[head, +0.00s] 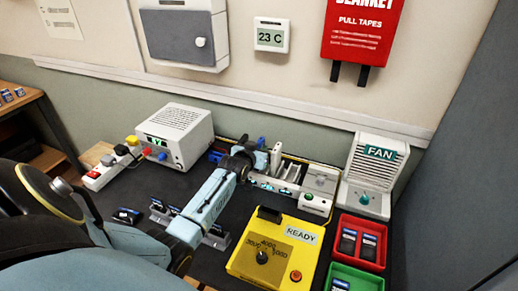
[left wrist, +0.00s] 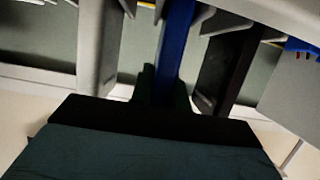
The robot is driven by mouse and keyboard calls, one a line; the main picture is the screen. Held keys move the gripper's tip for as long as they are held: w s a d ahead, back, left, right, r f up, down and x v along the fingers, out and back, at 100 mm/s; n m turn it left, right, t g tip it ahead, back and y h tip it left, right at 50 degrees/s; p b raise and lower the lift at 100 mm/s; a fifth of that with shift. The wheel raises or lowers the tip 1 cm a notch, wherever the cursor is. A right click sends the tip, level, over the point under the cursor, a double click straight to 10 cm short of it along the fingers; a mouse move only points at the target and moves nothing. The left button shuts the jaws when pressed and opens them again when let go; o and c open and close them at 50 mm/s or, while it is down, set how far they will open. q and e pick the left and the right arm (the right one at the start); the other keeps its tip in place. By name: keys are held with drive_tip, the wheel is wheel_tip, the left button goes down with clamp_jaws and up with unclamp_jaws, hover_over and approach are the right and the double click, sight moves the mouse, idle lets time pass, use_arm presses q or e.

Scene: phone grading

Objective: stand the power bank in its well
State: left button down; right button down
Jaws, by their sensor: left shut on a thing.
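My left gripper (head: 254,151) reaches over the back of the bench, above the left part of a long pale fixture (head: 262,183) with slots and upright dividers. It is shut on a narrow blue thing, apparently the power bank (head: 262,143), which stands about upright. In the left wrist view the blue thing (left wrist: 176,45) shows edge-on, in line with my jaws. My own wrist and fingers hide its lower end, so I cannot tell whether it touches a well. A white upright piece (head: 276,155) stands just right of it. My right gripper is not in view.
A white box (head: 174,135) with a green display stands at the back left. A yellow READY tester (head: 273,250) is in front of the fixture. A red bin (head: 345,247), a green bin (head: 372,279) and a FAN unit (head: 376,175) are at the right. Dark phones sit in a rack (head: 216,240) under my arm.

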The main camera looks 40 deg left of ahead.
use_arm(q)
drive_tip(key=shift+f, duration=0.2)
idle(0.6)
drive_tip(key=c, duration=1.3)
unclamp_jaws()
drive_tip(key=shift+o, duration=0.2)
drive_tip(key=shift+s, duration=0.1)
drive_tip(key=p+v, duration=0.2)
drive_tip(key=v, duration=1.1)
drive_tip(key=shift+p, duration=0.3)
drive_tip(key=shift+s+r, duration=0.1)
drive_tip(key=shift+r, duration=0.1)
